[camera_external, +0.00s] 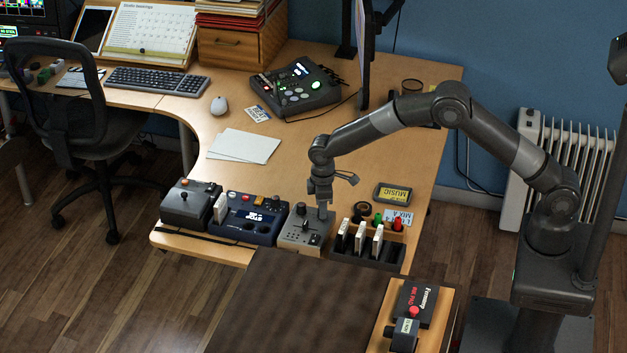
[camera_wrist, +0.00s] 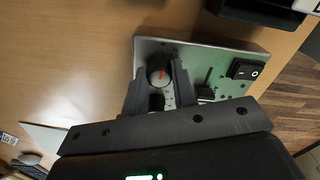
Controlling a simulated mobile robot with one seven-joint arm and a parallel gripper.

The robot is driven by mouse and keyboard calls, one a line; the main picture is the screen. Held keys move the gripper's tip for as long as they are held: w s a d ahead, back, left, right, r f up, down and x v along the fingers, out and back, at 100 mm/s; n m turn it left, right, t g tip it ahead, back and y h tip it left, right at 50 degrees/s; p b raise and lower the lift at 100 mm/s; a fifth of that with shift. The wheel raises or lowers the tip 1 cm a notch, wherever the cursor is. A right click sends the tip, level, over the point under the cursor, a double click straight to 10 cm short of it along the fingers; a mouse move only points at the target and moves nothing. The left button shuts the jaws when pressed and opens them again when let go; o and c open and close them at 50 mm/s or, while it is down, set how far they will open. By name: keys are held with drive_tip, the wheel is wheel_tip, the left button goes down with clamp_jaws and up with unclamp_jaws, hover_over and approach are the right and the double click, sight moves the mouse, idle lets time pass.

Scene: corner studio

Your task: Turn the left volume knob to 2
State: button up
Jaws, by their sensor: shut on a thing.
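A small grey control box (camera_external: 292,238) with a light top panel stands at the front edge of the desk; its panel (camera_wrist: 222,62) also shows in the wrist view. My gripper (camera_external: 322,213) is over the right back part of the box, pointing down. In the wrist view my gripper (camera_wrist: 159,71) has one finger on each side of the knob and is shut on it. The pointer slants up and slightly right in that picture. The number marks are too small to read.
A black rocker switch (camera_wrist: 243,69) and a slider (camera_wrist: 206,90) are on the same panel. A blue device (camera_external: 247,218) stands close on the left. A black rack with white cards (camera_external: 367,254) stands close on the right. The desk behind, around the white sheets (camera_external: 243,146), is mostly clear.

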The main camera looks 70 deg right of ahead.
drive_tip(key=shift+m, duration=2.1)
drive_tip(key=shift+w, duration=0.1)
drive_tip(key=o, duration=1)
wheel_tip(320, 180, up, 11)
drive_tip(key=shift+a, duration=0.1)
